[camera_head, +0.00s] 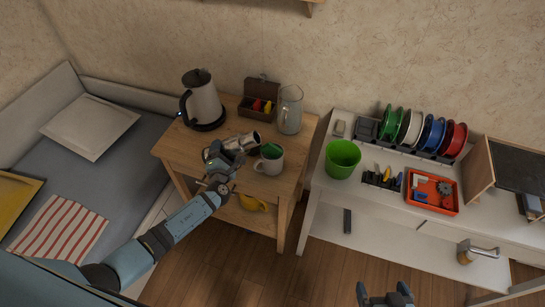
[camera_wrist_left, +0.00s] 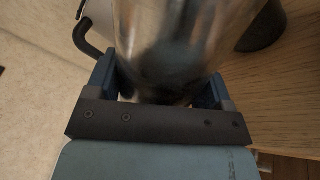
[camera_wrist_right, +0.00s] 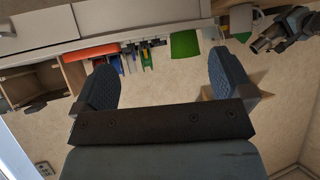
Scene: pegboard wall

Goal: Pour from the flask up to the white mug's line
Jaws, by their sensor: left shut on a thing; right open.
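The flask (camera_head: 247,140) is a shiny metal cylinder, tilted well over toward its side. My left gripper (camera_head: 220,162) is shut on it above the small wooden table, and the flask's blurred, reflective body (camera_wrist_left: 180,45) fills the space between the fingers in the left wrist view. The white mug (camera_head: 268,164) stands upright on the table, just right of and below the flask's mouth. Green shows inside the mug; its line and any stream cannot be made out. My right gripper (camera_head: 385,295) is open and empty, low at the front, away from the tables.
A kettle (camera_head: 203,101), an open box with colored items (camera_head: 261,102) and a glass jug (camera_head: 290,110) stand behind the mug. A yellow banana-like thing (camera_head: 252,203) lies on the shelf below. A green bucket (camera_head: 342,158) stands on the white desk (camera_head: 325,197) to the right.

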